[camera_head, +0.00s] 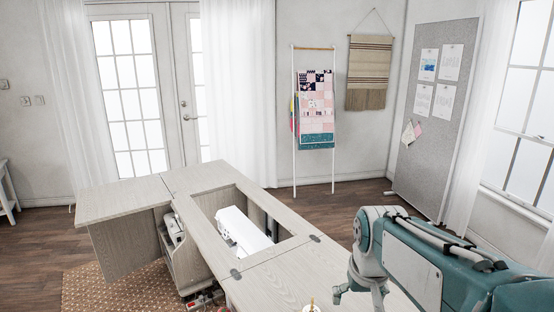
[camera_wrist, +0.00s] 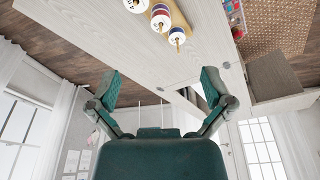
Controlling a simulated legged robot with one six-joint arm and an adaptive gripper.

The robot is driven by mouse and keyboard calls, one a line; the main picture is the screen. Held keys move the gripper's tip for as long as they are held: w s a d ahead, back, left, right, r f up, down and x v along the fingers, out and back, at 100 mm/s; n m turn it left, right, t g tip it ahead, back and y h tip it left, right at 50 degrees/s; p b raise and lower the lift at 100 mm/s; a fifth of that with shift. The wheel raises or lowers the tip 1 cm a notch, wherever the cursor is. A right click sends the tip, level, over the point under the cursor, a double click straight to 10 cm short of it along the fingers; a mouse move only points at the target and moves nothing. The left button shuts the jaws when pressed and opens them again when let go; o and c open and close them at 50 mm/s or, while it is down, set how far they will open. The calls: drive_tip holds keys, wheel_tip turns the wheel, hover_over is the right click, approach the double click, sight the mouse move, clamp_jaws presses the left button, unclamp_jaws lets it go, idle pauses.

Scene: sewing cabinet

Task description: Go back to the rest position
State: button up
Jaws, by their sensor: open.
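My gripper (camera_wrist: 160,88) shows in the wrist view with its two teal fingers spread wide apart and nothing between them. The pale wood cabinet top (camera_wrist: 100,30) lies beyond the fingers, in the upper part of that view. In the head view my teal and grey arm is at the lower right, over the near right side of the cabinet (camera_head: 150,197). The fingers cannot be made out there.
A white sewing machine (camera_head: 243,232) sits down in the cabinet's opening. Several thread spools (camera_wrist: 160,20) stand on the cabinet top, apart from my fingers. A woven rug (camera_head: 115,290) lies on the floor. A grey pinboard (camera_head: 432,150) and a quilt ladder (camera_head: 294,120) stand behind.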

drive_tip(key=s+t, duration=0.3)
drive_tip(key=s, duration=1.2)
drive_tip(key=shift+s, duration=0.15)
drive_tip(key=shift+r, duration=0.15)
